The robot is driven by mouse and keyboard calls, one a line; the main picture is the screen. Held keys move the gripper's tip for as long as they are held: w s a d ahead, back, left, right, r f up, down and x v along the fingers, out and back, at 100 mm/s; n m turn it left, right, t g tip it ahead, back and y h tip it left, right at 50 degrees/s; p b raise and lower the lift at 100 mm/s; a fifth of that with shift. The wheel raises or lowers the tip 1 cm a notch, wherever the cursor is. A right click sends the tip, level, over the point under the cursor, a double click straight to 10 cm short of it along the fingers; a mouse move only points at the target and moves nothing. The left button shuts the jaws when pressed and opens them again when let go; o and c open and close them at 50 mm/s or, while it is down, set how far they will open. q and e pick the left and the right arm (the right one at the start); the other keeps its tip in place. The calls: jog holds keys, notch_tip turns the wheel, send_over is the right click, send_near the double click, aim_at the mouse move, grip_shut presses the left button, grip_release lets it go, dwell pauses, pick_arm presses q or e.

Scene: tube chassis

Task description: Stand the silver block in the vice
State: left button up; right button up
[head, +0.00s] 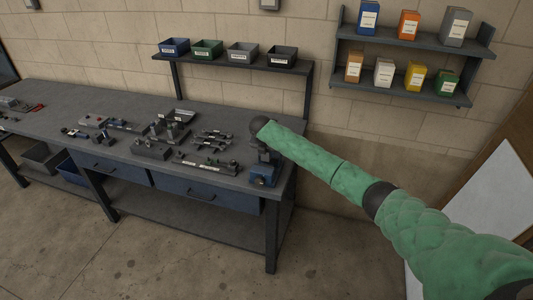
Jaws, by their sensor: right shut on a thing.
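The blue vice (263,175) stands at the right end of the grey workbench. My right arm, in a green sleeve, comes in from the right, and its dark gripper (264,154) is directly above the vice, pointing down. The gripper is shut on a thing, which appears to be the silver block. The block is mostly hidden by the gripper and too small to make out clearly. I cannot tell whether it touches the vice jaws or is upright. My left gripper is not in view.
The workbench (60,97) holds several metal parts and fixtures (175,125) left of the vice. A raised shelf with several small bins (242,52) stands behind. A wall shelf (400,92) with several boxes is at the upper right. The floor in front is clear.

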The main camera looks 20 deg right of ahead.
jog(key=shift+p, duration=0.55)
dwell(0.6)
jog(key=shift+f+b, duration=0.45)
jog(key=shift+f, duration=0.7)
jog(key=shift+r, duration=0.15)
dwell(0.5)
jog(key=shift+r+p, duration=0.4)
jog(key=shift+r, duration=0.6)
jog(key=shift+f+b, duration=0.4)
jog(key=shift+f, duration=0.75)
jog(key=shift+r, duration=0.1)
dwell(0.5)
jog(key=shift+r+p, duration=0.4)
jog(key=shift+r, duration=0.65)
